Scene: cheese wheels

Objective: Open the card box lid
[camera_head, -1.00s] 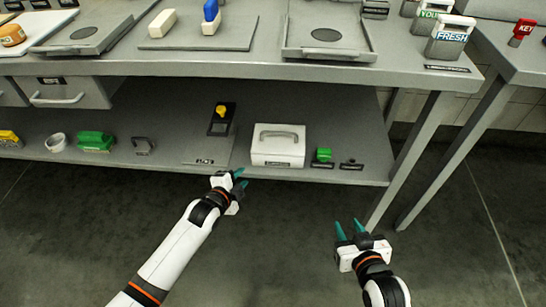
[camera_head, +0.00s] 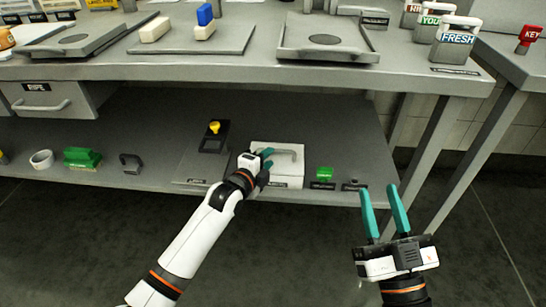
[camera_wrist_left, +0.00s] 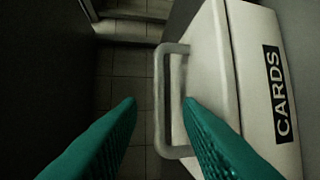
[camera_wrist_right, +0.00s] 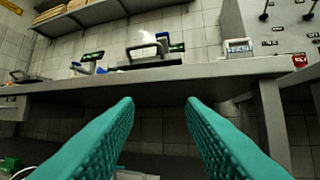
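The white card box (camera_head: 287,177) stands on the lower shelf, its front partly hidden by my left gripper in the head view. In the left wrist view the card box (camera_wrist_left: 262,60) fills the right side, with a black CARDS label. Its lid is closed, and the grey lid handle (camera_wrist_left: 160,98) stands out between my fingers. My left gripper (camera_head: 266,158) is open at the handle; the fingers (camera_wrist_left: 160,105) lie either side of the handle's outer bar, not closed on it. My right gripper (camera_head: 384,212) is open and empty in front of the shelf.
A green block (camera_head: 324,174) on a dark base sits right of the box. A dark plate with a yellow knob (camera_head: 214,128) lies to its left. The upper table (camera_head: 230,69) overhangs the shelf. A table leg (camera_head: 440,140) stands right. Floor in front is clear.

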